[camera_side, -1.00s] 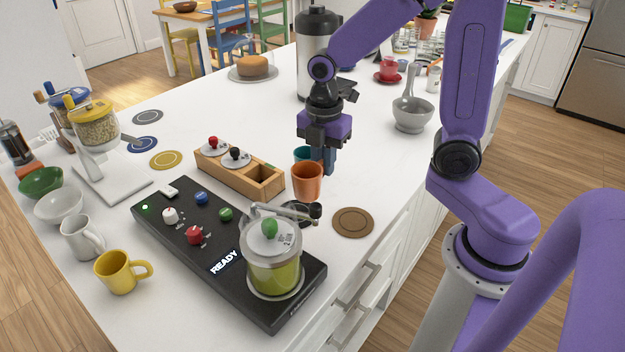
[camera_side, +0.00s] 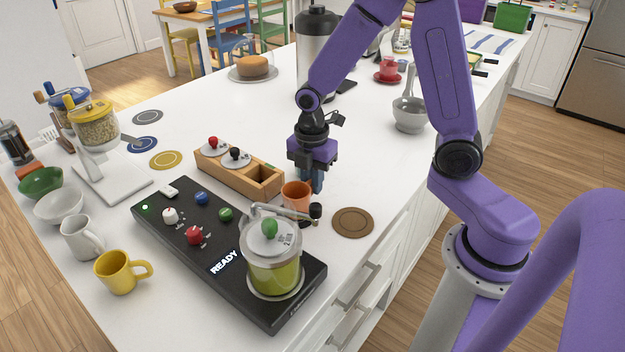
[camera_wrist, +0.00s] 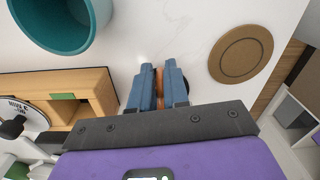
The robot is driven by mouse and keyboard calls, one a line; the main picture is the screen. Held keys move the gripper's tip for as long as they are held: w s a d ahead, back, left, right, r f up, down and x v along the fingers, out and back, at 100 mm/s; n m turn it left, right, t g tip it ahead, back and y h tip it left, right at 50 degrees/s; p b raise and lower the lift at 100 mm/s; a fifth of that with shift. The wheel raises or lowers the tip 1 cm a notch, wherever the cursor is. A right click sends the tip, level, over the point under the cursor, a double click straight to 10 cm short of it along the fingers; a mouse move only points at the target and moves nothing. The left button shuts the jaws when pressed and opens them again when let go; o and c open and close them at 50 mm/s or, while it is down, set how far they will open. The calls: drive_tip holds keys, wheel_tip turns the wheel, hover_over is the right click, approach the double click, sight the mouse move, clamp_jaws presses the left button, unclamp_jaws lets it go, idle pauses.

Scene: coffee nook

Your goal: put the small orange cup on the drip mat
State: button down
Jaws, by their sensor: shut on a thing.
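The small orange cup (camera_side: 297,192) is between the fingers of my gripper (camera_side: 312,180), which is shut on its rim. In the wrist view only a strip of the cup (camera_wrist: 159,82) shows between the fingertips (camera_wrist: 158,80). A brown round mat (camera_side: 353,222) lies bare to the right.
A black control panel (camera_side: 225,257) with a lidded green jar (camera_side: 273,268) stands close in front of the cup. A wooden box (camera_side: 262,185) is to its left. A teal cup (camera_wrist: 62,30) is close by in the wrist view, hidden in the side view.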

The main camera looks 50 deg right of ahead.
drive_tip(key=shift+f, duration=0.2)
drive_tip(key=c, duration=1.1)
unclamp_jaws()
drive_tip(key=shift+r, duration=0.15)
wheel_tip(320, 180, up, 11)
drive_tip(key=s+a+m, duration=0.1)
drive_tip(key=s+m, duration=0.2)
drive_tip(key=s, duration=0.7)
drive_tip(key=s+a+f+m, duration=0.1)
drive_tip(key=s+m, duration=0.3)
drive_tip(key=s, duration=0.7)
drive_tip(key=shift+s+a+f, duration=0.2)
drive_tip(key=shift+a+f, duration=0.05)
drive_tip(key=shift+a, duration=0.1)
